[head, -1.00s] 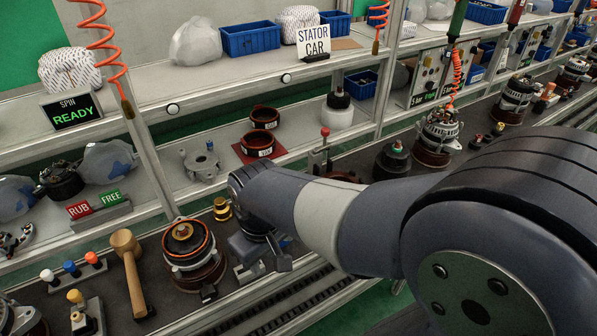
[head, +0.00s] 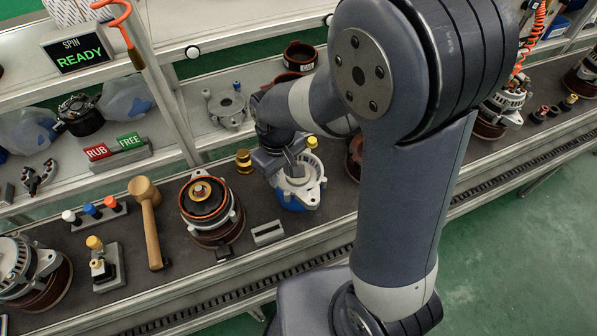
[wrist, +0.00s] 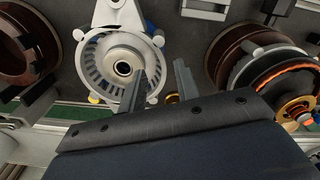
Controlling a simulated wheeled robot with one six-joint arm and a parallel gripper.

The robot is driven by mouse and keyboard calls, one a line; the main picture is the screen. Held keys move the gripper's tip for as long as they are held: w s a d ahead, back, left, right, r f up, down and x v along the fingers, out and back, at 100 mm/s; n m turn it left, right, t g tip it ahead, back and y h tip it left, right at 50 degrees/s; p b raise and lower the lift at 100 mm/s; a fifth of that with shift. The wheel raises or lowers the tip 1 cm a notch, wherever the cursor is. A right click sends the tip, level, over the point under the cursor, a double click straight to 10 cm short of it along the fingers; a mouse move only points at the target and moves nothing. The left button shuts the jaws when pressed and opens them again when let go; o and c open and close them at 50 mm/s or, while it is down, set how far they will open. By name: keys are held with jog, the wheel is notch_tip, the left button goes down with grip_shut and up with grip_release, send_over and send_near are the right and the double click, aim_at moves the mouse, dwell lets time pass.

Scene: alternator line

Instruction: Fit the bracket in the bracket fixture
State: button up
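A pale metal bracket (head: 297,180) with vents and ears sits over a blue fixture (head: 291,204) on the bench. A yellow knob (head: 312,142) is beside it. In the wrist view the bracket (wrist: 100,68) lies flat, with its round hub facing me. I cannot tell whether it is fully seated. My gripper (head: 291,163) is at the bracket's back edge. In the wrist view the gripper (wrist: 160,72) is open with a gap between its fingers. One finger overlaps the bracket's face and the other is outside its rim. Contact is not clear.
A similar grey casting (head: 228,107) lies on the shelf behind. A rotor assembly (head: 207,208) stands left of the fixture, with a brass piece (head: 244,161) behind. A wooden mallet (head: 149,222) lies further left. The shelf post (head: 172,95) rises behind the bench.

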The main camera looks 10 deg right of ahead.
aim_at(280, 185)
jog(key=shift+s+a+f+p, duration=0.1)
jog(key=shift+f+p, duration=0.1)
jog(key=shift+f, duration=0.95)
jog(key=shift+a+f+p, duration=0.1)
jog(key=shift+f+p, duration=0.05)
jog(key=shift+f, duration=1)
grip_shut()
jog(key=shift+r, duration=0.1)
